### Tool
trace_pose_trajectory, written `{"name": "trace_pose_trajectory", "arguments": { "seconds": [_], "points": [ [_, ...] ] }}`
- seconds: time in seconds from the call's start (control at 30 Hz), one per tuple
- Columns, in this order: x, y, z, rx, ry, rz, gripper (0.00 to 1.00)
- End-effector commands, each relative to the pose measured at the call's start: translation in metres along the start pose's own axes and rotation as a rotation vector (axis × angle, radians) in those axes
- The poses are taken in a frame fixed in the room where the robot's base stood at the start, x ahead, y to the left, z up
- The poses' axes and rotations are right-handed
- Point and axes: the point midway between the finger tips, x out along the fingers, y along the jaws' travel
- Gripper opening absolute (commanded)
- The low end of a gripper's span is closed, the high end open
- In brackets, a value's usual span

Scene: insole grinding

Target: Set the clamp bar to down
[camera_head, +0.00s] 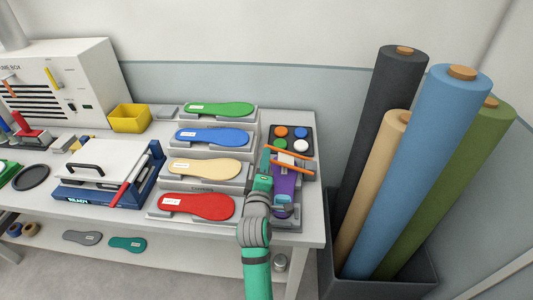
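A purple insole (284,186) lies lengthwise on a grey fixture (297,213) at the right end of the table. Two thin orange strips cross its far end: an upper one (289,152) and a lower one (294,167). A small pale patch shows between them. I cannot tell for sure whether these strips are the clamp bar or part of my gripper. My green gripper (270,163) is at the left side of the insole's far end, close to the strips. My arm hides the fixture's near left part. The finger opening is too small to make out.
A palette of coloured discs (291,137) lies just behind. Stepped stands on the left hold green, blue, beige and red insoles (199,206). A press with a red handle (130,180) stands farther left. Tall material rolls (411,175) stand right of the table.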

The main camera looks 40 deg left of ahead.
Motion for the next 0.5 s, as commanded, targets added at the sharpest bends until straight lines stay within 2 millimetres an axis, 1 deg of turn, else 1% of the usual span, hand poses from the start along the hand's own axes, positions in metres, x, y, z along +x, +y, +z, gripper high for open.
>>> {"name": "trace_pose_trajectory", "arguments": {
  "seconds": [0.03,0.2,0.33,0.5],
  "points": [
    [-0.010,-0.001,0.001,0.003,-0.002,-0.001,0.29],
    [-0.035,-0.001,0.003,0.002,-0.004,-0.001,0.29],
    [-0.047,0.000,0.003,0.001,-0.005,-0.001,0.29],
    [-0.053,0.000,0.001,0.000,-0.001,-0.001,0.29]
  ]
}}
